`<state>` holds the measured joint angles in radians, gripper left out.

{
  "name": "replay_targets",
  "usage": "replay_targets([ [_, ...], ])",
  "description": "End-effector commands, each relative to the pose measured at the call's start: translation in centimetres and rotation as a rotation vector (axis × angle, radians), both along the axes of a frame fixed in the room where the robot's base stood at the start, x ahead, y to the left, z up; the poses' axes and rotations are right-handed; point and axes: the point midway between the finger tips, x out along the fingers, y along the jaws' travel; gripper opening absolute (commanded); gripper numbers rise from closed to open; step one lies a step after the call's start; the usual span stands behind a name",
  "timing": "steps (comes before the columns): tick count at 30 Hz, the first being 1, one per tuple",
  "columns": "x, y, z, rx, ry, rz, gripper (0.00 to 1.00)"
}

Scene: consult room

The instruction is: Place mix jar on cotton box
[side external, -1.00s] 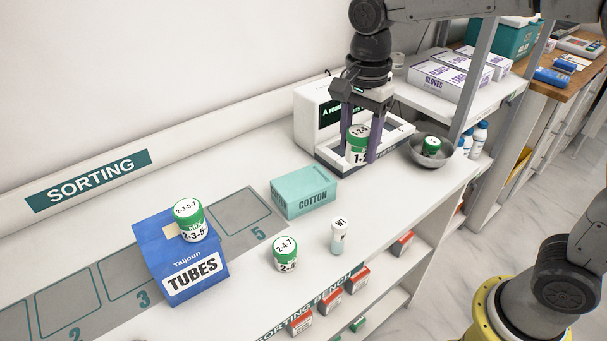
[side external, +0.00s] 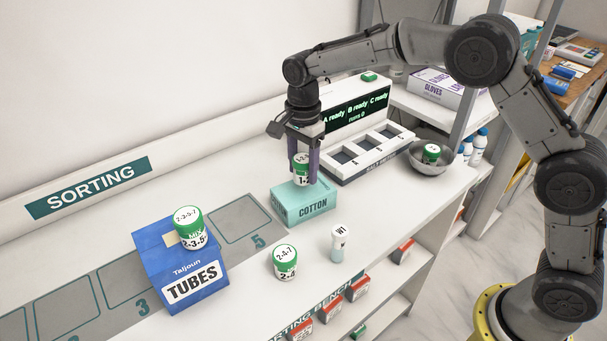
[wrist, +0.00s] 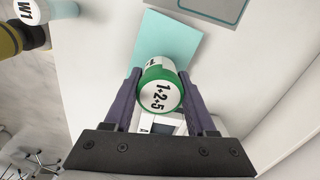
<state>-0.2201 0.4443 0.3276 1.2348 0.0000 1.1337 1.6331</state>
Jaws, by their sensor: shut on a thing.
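My gripper (side external: 304,174) is shut on a white jar with a green lid (side external: 301,163). In the wrist view the held jar's lid (wrist: 160,91) reads 1+2+5, between my two purple fingers. The teal cotton box (side external: 303,206) lies on the bench directly below the jar. It also shows in the wrist view (wrist: 168,40), just beyond the jar. The jar looks upright, over the box's back part. I cannot tell whether its base touches the box top, as the fingers partly hide it.
A green-lidded jar (side external: 285,263) and a small W1 bottle (side external: 338,243) stand in front of the cotton box. The slotted tester (side external: 372,149) and a bowl (side external: 430,160) are to the right.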

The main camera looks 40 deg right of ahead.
Motion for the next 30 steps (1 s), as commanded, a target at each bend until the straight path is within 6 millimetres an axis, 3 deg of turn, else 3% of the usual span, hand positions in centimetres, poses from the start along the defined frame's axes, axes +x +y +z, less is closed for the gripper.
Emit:
replay_targets([
  [4,-0.1,0.0,-2.0,0.000,0.003,0.000,0.01],
  [16,-0.1,0.0,-2.5,0.000,0.001,0.000,0.01],
  [17,-0.1,0.0,-2.6,0.000,0.001,0.000,0.58],
  [18,-0.1,0.0,-2.6,0.000,0.001,0.000,0.66],
  [22,-0.1,0.0,-2.6,0.000,0.001,0.000,0.86],
  [30,-0.1,0.0,-2.5,0.000,0.001,0.000,0.86],
])
